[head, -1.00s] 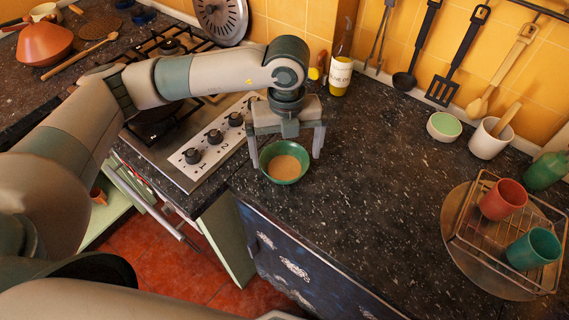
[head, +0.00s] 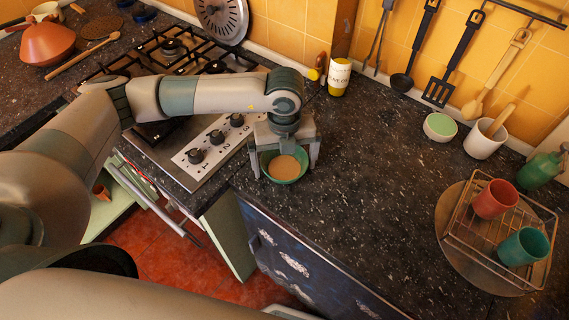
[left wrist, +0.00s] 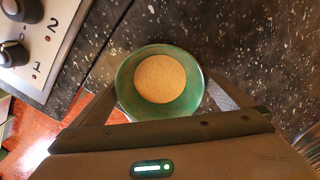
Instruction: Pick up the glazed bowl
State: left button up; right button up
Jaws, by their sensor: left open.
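The glazed bowl (head: 288,176) is green outside with a tan round centre. It sits on the dark speckled counter near its front edge, right of the stove knobs. My left gripper (head: 285,166) is over it, open, with one finger on each side of the bowl. The left wrist view shows the bowl (left wrist: 128,92) between the two spread fingers; I cannot tell whether they touch it. The gripper body hides the bowl's far part in the head view. My right gripper is not in view.
The stove (head: 190,160) is close on the left. A small pale bowl (head: 440,127), a white utensil pot (head: 484,140) and a wire rack (head: 478,232) with red and teal cups are at right. The counter between is clear.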

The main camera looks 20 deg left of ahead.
aim_at(285, 171)
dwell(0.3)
pick_arm(q)
jog(key=c, duration=1)
jog(key=shift+r, duration=0.15)
jog(key=shift+r+b, duration=0.6)
notch_tip(285, 171, up, 2)
jog(key=shift+d+r+b, duration=0.1)
jog(key=shift+r+b, duration=0.15)
jog(key=shift+b, duration=0.45)
jog(key=s+d+r+b, duration=0.1)
jog(key=s+r, duration=0.1)
jog(key=s, duration=0.1)
jog(key=s+d+r+b, duration=0.1)
jog(key=s+d+r, duration=0.1)
jog(key=s, duration=0.2)
jog(key=s+d+r+b, duration=0.1)
jog(key=s+d+r, duration=0.1)
jog(key=s+r, duration=0.1)
jog(key=shift+s+d, duration=0.15)
jog(key=shift+d, duration=0.05)
